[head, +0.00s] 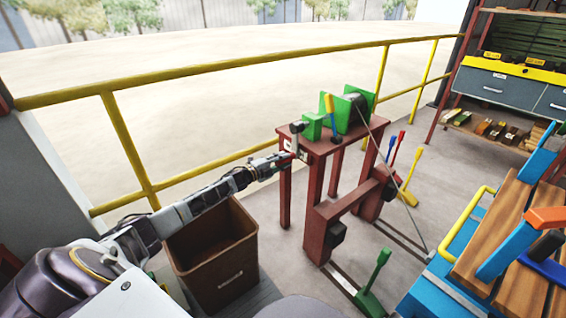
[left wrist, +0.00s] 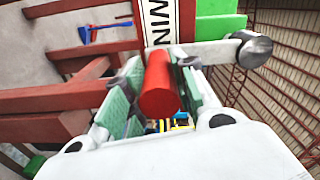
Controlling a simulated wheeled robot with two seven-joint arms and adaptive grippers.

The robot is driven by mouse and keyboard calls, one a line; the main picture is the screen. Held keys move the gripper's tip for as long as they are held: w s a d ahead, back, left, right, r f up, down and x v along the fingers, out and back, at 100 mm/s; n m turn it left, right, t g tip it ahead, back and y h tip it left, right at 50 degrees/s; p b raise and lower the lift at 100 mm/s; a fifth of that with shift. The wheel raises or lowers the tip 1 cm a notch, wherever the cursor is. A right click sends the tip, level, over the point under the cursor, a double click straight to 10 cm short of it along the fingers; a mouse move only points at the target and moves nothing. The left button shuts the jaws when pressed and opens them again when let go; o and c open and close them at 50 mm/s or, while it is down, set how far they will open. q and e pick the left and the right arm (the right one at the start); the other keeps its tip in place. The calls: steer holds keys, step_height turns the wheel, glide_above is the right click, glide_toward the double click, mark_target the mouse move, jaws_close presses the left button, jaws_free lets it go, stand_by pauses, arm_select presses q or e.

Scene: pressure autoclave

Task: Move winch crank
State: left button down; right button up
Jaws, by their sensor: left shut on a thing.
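The winch crank (head: 297,127) is at the near left end of the red winch stand (head: 312,143). In the left wrist view, its red cylindrical handle (left wrist: 160,85) sits between the fingers of my left gripper (left wrist: 158,98). The pale crank arm (left wrist: 212,53) runs from the handle to the right, to a dark round hub (left wrist: 253,49). My left gripper also shows in the head view (head: 288,158), reaching the crank just below its hub. It is shut on the red handle. The fingertips are partly hidden by the handle. My right gripper is not in view.
The green winch (head: 350,112) sits on the stand, with a cable running down to the right. A brown bin (head: 210,262) stands below my left arm. Yellow railing (head: 210,72) runs behind. Colored levers (head: 373,275) rise from the floor. A blue cart (head: 460,285) is at right.

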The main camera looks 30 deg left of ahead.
arm_select(q)
steer(key=shift+a, duration=0.1)
steer(key=c, duration=1.1)
jaws_free()
steer(key=shift+c, duration=0.2)
steer(key=shift+s, duration=0.15)
steer(key=v, duration=1.1)
steer(key=shift+s, duration=0.35)
steer(key=shift+a, duration=0.1)
steer(key=shift+r, duration=0.15)
